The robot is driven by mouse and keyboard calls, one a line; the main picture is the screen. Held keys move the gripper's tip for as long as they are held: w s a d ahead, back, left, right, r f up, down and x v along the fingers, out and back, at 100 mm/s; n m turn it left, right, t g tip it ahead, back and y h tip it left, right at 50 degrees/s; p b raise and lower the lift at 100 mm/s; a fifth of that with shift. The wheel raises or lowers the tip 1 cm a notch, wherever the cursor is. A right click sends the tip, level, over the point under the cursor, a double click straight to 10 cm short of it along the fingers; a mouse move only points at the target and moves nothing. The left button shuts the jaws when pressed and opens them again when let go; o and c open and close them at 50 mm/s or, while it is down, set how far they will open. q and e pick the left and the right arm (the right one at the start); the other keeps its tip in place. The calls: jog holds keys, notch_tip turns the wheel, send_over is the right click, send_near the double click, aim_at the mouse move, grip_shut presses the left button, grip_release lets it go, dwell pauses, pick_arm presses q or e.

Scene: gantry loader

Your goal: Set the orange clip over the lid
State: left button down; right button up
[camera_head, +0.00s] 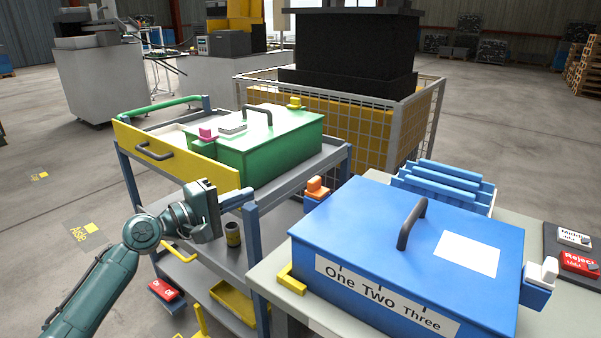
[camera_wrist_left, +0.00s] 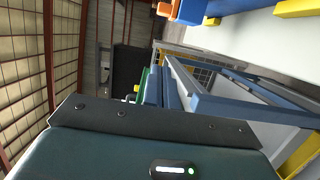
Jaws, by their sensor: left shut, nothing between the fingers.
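The orange clip (camera_head: 317,187) is at the left side of the blue box (camera_head: 375,285), on a small blue bracket, beside the lid (camera_head: 370,214) and not over its top. It also shows at the top edge of the left wrist view (camera_wrist_left: 164,9). The lid is flat and blue, with a dark arched handle (camera_head: 411,224) and a white label. A white clip (camera_head: 543,272) is on a bracket at the box's right side. My left gripper (camera_head: 238,199) is shut and empty, left of the orange clip and apart from it. My right gripper is not in view.
A cart (camera_head: 262,192) with a green box (camera_head: 265,140) and yellow drawer front (camera_head: 170,152) stands behind my left gripper. A can (camera_head: 233,234) is on its lower shelf. Blue racks (camera_head: 445,185) stand behind the blue box. A yellow corner stop (camera_head: 291,280) is at the table's left.

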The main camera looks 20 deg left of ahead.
aim_at(317, 187)
pick_arm(q)
jog(key=shift+w+r, duration=0.2)
jog(key=shift+r, duration=0.1)
jog(key=w+d+p, duration=0.2)
jog(key=w+d, duration=0.4)
jog(key=d, duration=0.3)
jog(key=shift+w+d+p, duration=0.15)
jog(key=shift+w+p, duration=0.15)
jog(key=shift+w, duration=0.1)
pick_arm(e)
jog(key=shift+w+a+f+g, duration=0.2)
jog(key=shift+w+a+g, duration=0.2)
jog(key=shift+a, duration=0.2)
